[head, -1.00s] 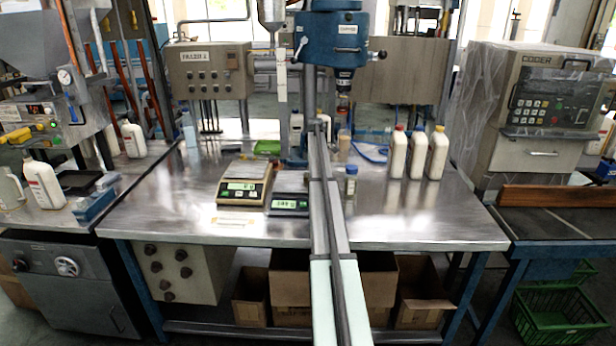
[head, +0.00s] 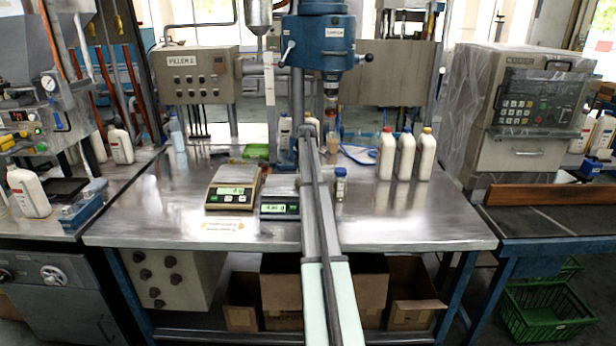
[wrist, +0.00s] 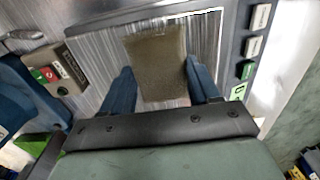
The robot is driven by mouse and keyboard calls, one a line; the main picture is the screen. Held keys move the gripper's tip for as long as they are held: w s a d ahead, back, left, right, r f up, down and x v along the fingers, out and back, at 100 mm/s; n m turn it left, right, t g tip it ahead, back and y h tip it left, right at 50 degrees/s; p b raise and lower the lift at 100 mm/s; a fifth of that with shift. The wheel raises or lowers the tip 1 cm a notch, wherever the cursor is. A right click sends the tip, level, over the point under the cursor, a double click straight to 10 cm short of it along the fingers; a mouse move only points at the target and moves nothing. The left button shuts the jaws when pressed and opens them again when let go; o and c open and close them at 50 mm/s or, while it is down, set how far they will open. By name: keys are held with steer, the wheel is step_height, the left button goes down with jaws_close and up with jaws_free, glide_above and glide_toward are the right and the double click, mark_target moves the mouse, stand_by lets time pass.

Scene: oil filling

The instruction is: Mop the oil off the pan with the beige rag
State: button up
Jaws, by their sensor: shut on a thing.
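In the wrist view my gripper (wrist: 160,88) has its two blue fingers on either side of a brownish-beige rag (wrist: 158,62) and is shut on it. The rag spreads flat over a brushed metal pan (wrist: 203,38) with a bright rim. I cannot tell whether the rag touches the pan. No oil can be made out; the rag hides part of the pan. Keys and a green display lie along the pan's right side. In the head view the dark-fronted scale (head: 279,209) stands beside my arm, which hides my gripper and the rag there.
A beige scale (head: 232,190) stands to the left, and a small capped bottle (head: 340,186) to the right of my arm. White bottles (head: 405,157) stand farther right. A blue drill press (head: 318,45) rises behind. The table's front right is clear.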

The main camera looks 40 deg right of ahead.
steer(key=shift+r, duration=3.5)
